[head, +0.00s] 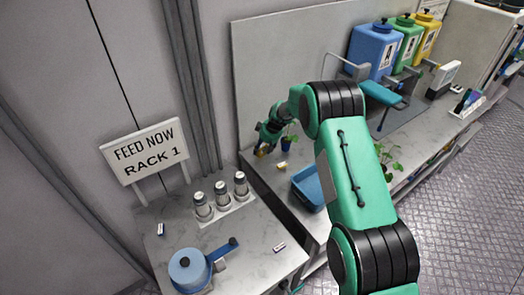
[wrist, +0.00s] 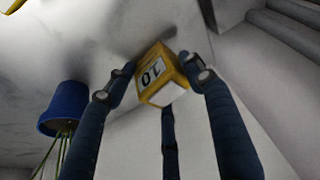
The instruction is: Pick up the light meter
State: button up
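The light meter appears to be the small yellow box with a white panel marked with digits (wrist: 155,79) in the wrist view. My gripper (wrist: 162,72) has dark fingers on both sides of it, with the tips against or very near its sides; a third finger shows below. The gripper looks shut on it. A pale bench surface lies behind the box; whether they touch I cannot tell. In the head view my gripper (head: 266,143) is small, at the bench's far left, with a bit of yellow (head: 264,150) under it.
A blue plant pot (wrist: 63,106) stands close to my gripper, left in the wrist view. A blue tray (head: 306,187) and a small white-and-orange item (head: 281,165) lie nearby. Blue, green and yellow canisters (head: 375,47) stand at the back. Three capped bottles (head: 222,194) stand on the left table.

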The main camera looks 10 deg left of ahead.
grip_shut()
jog(key=shift+f, duration=0.1)
notch_tip(320, 180, up, 4)
jog(key=shift+f, duration=0.2)
jog(key=s+d, duration=0.3)
jog(key=s, duration=0.4)
jog(key=s+d+r, duration=0.1)
jog(key=s+d, duration=0.2)
jog(key=s, duration=0.4)
jog(key=shift+s+r+b, duration=0.3)
jog(key=shift+s+b, duration=0.05)
jog(key=shift+b, duration=0.05)
dwell(0.4)
